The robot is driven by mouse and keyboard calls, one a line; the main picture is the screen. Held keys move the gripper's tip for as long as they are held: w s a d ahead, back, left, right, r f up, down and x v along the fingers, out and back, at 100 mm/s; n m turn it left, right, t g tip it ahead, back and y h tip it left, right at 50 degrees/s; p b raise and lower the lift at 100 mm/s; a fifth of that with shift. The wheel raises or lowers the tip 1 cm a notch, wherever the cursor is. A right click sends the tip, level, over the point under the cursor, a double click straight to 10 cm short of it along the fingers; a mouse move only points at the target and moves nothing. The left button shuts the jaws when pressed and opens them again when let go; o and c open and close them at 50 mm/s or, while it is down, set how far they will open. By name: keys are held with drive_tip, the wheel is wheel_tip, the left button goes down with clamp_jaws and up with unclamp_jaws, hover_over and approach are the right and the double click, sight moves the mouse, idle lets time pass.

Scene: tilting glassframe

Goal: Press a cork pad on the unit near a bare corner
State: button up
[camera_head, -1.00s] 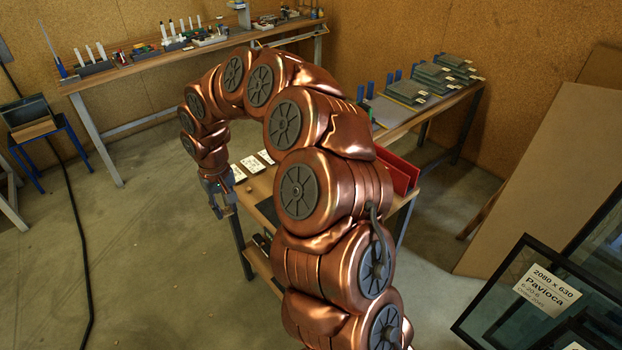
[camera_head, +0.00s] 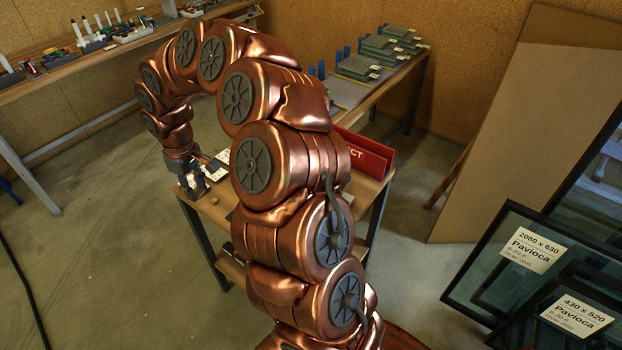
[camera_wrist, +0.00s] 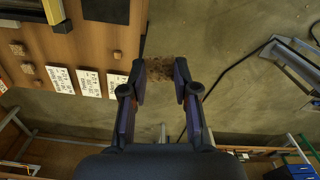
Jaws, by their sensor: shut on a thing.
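My gripper (camera_wrist: 160,80) is shut on a small brown cork pad (camera_wrist: 160,68), which shows between its fingertips in the wrist view. In the head view my gripper (camera_head: 191,186) hangs by the left edge of a small wooden table (camera_head: 219,207); the pad cannot be made out there. More cork pads (camera_wrist: 117,54) lie on that table in the wrist view, beside white printed cards (camera_wrist: 88,82). Framed glass units with "Pavioca" labels lean at the right of the head view, one behind (camera_head: 486,262) and one in front (camera_head: 552,337). I cannot tell which unit has a bare corner.
A large tan panel (camera_head: 510,130) leans behind the units. Open floor (camera_head: 90,240) lies at left.

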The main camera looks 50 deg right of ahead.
drive_tip(key=s+d+f+n+b, duration=0.2)
drive_tip(key=s+d+n+b, duration=0.4)
drive_tip(key=d, duration=0.7)
drive_tip(key=s+d+f+n+b, duration=0.3)
drive_tip(key=s+d+n+b, duration=0.3)
drive_tip(key=s+d+n, duration=0.3)
drive_tip(key=d, duration=0.4)
drive_tip(key=shift+s+n, duration=0.3)
drive_tip(key=shift+d, duration=0.2)
drive_tip(key=shift+f+b, duration=1.45)
drive_tip(key=shift+f, duration=2.45)
drive_tip(key=shift+f, duration=0.45)
drive_tip(key=o, duration=0.7)
drive_tip(key=shift+o, duration=0.2)
wheel_tip(320, 180, up, 12)
